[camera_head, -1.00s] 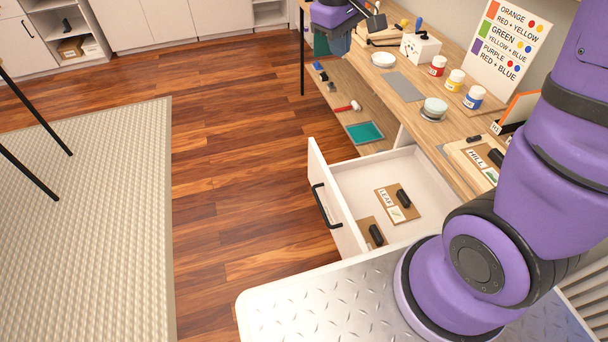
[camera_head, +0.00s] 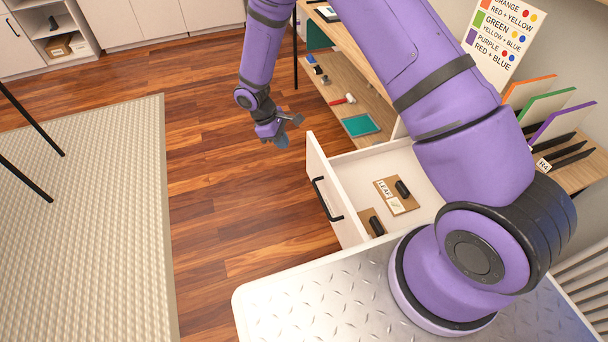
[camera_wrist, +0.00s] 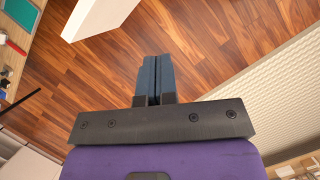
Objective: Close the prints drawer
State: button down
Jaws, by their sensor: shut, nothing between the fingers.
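The prints drawer (camera_head: 345,208) is pulled out from the desk, with a white front and a black bar handle (camera_head: 327,199). Inside it lie a print block labelled LEAF (camera_head: 396,194) and a second block (camera_head: 371,222), partly hidden by the drawer front. My gripper (camera_head: 287,133) is above the wooden floor, beyond the far end of the drawer front and apart from it. In the wrist view the fingers (camera_wrist: 155,75) are together with nothing between them. A white panel, likely the drawer front (camera_wrist: 98,18), shows at the top left there.
The lower shelf under the desk holds a teal tray (camera_head: 360,125) and a red-headed mallet (camera_head: 343,99). Upright coloured boards (camera_head: 548,105) stand in a rack at the right. My arm hides much of the desktop. The floor (camera_head: 225,190) left of the drawer is clear up to the rug (camera_head: 90,220).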

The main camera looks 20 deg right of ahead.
jog(key=s+d+x, duration=0.1)
jog(key=s+x, duration=0.1)
jog(key=x, duration=1.2)
jog(key=shift+d+n, duration=0.25)
jog(key=shift+n, duration=0.05)
jog(key=shift+s, duration=0.15)
jog(key=shift+d, duration=0.1)
jog(key=d, duration=3.7)
jog(key=shift+d, duration=0.25)
